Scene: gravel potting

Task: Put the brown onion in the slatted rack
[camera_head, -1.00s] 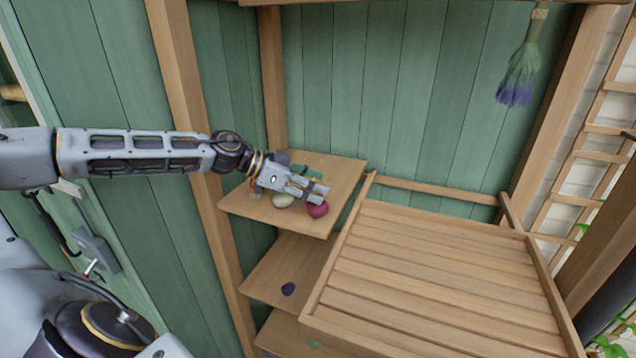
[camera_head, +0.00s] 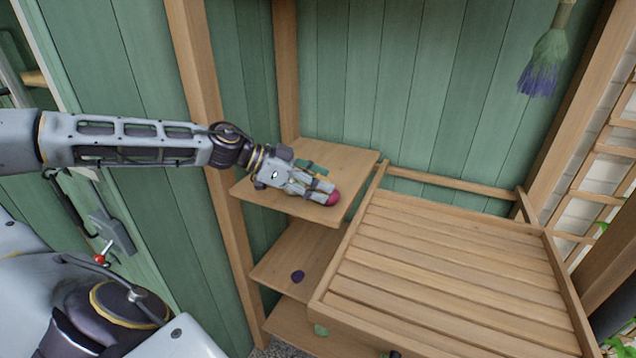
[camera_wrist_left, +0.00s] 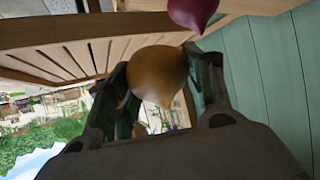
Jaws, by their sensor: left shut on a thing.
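The brown onion (camera_wrist_left: 157,75) is between the fingers of my left gripper (camera_wrist_left: 165,78) in the left wrist view, and the fingers are shut on it. In the head view the left gripper (camera_head: 318,186) is low over the upper corner shelf (camera_head: 350,158) and hides the brown onion. A red onion (camera_head: 334,198) shows just past its fingertips; it also shows at the top of the wrist view (camera_wrist_left: 192,12). The slatted rack (camera_head: 450,262) is to the right of the shelf, its slats bare. My right gripper is not in view.
A lower shelf (camera_head: 275,262) holds a small dark purple thing (camera_head: 297,276). The rack has a raised wooden rim (camera_head: 340,255) on the side facing the shelves. Green plank walls (camera_head: 420,90) stand behind, and a lavender bunch (camera_head: 545,65) hangs at upper right.

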